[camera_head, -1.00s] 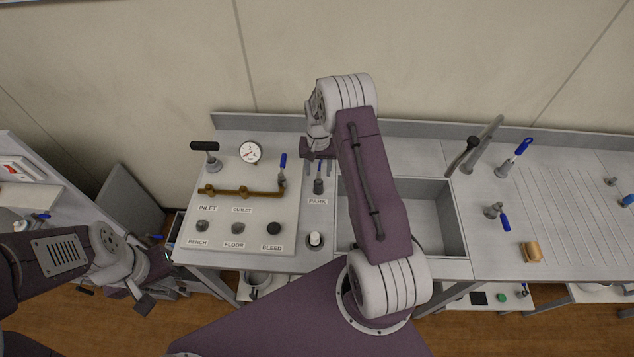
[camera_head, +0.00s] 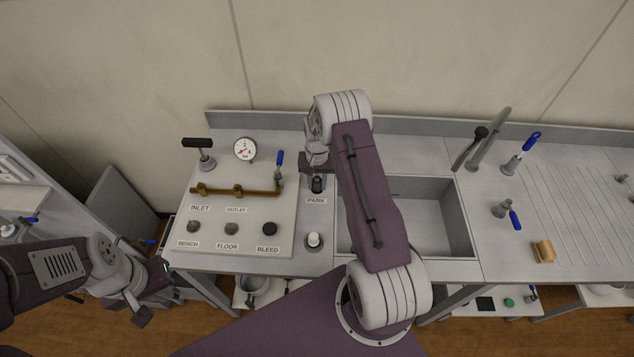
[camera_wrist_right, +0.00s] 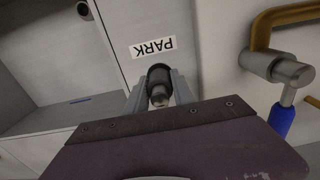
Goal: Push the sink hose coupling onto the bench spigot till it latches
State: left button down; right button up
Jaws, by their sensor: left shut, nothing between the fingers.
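A dark coupling (camera_head: 317,183) stands upright at the PARK label, left of the sink. In the right wrist view this coupling (camera_wrist_right: 159,78) is black with a grey lower end, between my right gripper's fingers (camera_wrist_right: 160,92). Whether they press on it is unclear. In the head view my right arm partly hides that gripper (camera_head: 316,172). A white-topped spigot (camera_head: 314,240) stands on the bench in front of PARK. A dark round fitting (camera_head: 193,227) sits above the BENCH label; which of these is the bench spigot is unclear. My left gripper (camera_head: 172,297) is shut and empty, low at the left.
The grey sink (camera_head: 455,215) is right of PARK, partly behind my right arm. The left panel carries a brass pipe (camera_head: 235,191), a gauge (camera_head: 245,149) and a blue-handled valve (camera_head: 280,160).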

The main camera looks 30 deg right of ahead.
aim_at(317, 175)
grip_shut()
jog(key=shift+r+p, duration=0.85)
jog(key=shift+r, duration=0.35)
dwell(0.3)
jog(key=shift+r+p, duration=1.85)
jog(key=shift+r, duration=0.7)
